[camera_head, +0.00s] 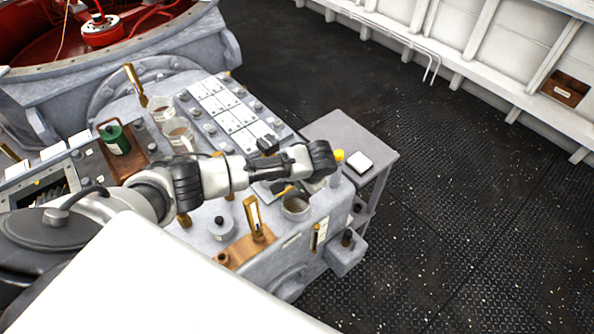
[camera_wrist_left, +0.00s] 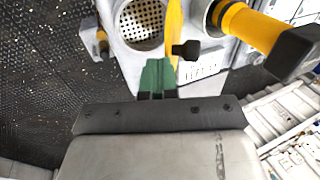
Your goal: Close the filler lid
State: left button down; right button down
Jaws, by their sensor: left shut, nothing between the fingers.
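The round filler neck (camera_head: 295,206) stands open near the front right corner of the grey machine. In the left wrist view its mouth shows a perforated strainer (camera_wrist_left: 142,22). A yellow piece seen nearly edge-on (camera_wrist_left: 174,28), with a dark knob beside it, stands next to the mouth; it looks like the raised filler lid. My left gripper (camera_wrist_left: 157,78) is shut and empty, its green fingertips close below the mouth and this piece; I cannot tell whether they touch. In the head view my left arm reaches over the machine and hides the fingertips. My right gripper is not in view.
A brass-coloured lever (camera_head: 254,216) stands left of the filler neck. Glass jars (camera_head: 178,134), a green canister (camera_head: 115,139) and a switch panel (camera_head: 226,106) occupy the machine top. A grey side table (camera_head: 375,145) adjoins it. Open dark deck (camera_head: 450,200) lies right.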

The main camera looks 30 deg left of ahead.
aim_at(307, 210)
pick_arm(q)
jog(key=shift+s+d+f+t+y, duration=0.25)
jog(key=shift+d+f+y, duration=0.25)
jog(key=shift+f+y, duration=0.2)
jog(key=shift+s+d+f+t+y, duration=0.2)
jog(key=shift+d+f+t+y, duration=0.1)
jog(key=shift+d+f+y, duration=0.35)
jog(key=shift+s+d+f+t+y, duration=0.3)
jog(key=shift+f+y, duration=0.3)
jog(key=shift+y, duration=0.25)
jog(key=shift+d+f, duration=0.2)
jog(key=shift+f, duration=0.1)
jog(key=shift+s+d+f+b, duration=0.1)
jog(key=shift+d+f+b, duration=0.2)
jog(key=shift+f+b, duration=0.45)
jog(key=shift+s+d+f+b, duration=0.1)
jog(key=shift+d+f+b, duration=0.2)
jog(key=shift+f, duration=0.95)
jog(key=shift+w+a, duration=0.1)
jog(key=shift+a, duration=0.05)
